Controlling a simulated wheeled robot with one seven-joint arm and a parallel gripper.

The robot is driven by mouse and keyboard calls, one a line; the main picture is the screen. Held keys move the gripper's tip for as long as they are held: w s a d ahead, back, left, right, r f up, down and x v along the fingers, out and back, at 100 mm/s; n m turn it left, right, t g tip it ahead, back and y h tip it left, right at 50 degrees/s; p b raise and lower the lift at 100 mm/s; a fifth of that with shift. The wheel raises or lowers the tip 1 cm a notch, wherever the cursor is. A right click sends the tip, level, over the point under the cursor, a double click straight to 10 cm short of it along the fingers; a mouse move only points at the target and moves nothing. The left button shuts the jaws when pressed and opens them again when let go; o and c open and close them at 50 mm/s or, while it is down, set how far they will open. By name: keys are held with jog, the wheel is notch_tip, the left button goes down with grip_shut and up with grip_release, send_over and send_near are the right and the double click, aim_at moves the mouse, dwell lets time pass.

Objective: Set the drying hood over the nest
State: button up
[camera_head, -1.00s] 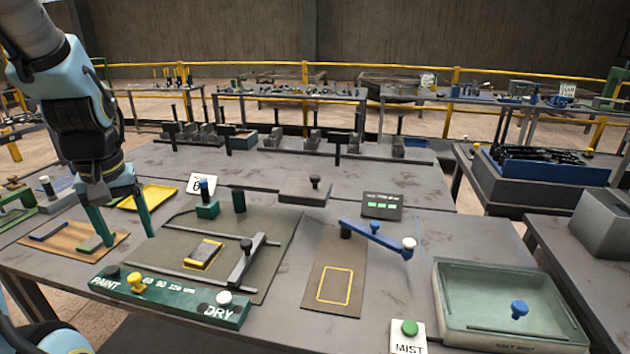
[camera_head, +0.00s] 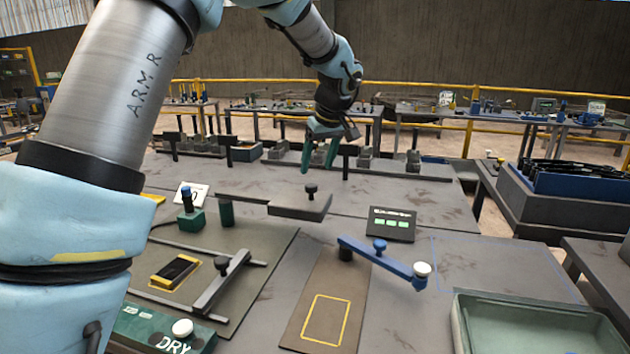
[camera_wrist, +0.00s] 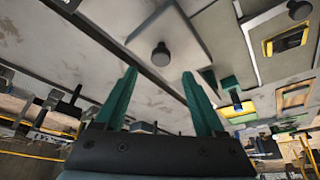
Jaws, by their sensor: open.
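The drying hood, which I take to be the low grey cover (camera_head: 290,210) with a black knob on top, sits on the table in the middle of the head view. It also shows ahead of the fingers in the wrist view (camera_wrist: 182,32). The nest, which I take to be the yellow-edged holder (camera_head: 158,280) with a dark piece in it, lies on the dark mat at left and is uncovered. It shows at upper right in the wrist view (camera_wrist: 271,48). My gripper (camera_head: 318,168) is open and empty above and beyond the hood; its green fingers (camera_wrist: 160,73) are apart from the knob.
A grey sliding bar (camera_head: 222,285) lies right of the nest. A green post with a blue top (camera_head: 188,215) stands behind it. A blue lever (camera_head: 380,258), a small display (camera_head: 391,224) and a green tray (camera_head: 530,320) are to the right. Black-topped posts line the back.

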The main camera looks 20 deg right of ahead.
aim_at(311, 185)
jog(key=p+x, duration=0.1)
jog(key=x, duration=0.6)
jog(key=shift+a+p, duration=0.1)
jog(key=shift+p, duration=0.25)
grip_shut()
dwell(1.0)
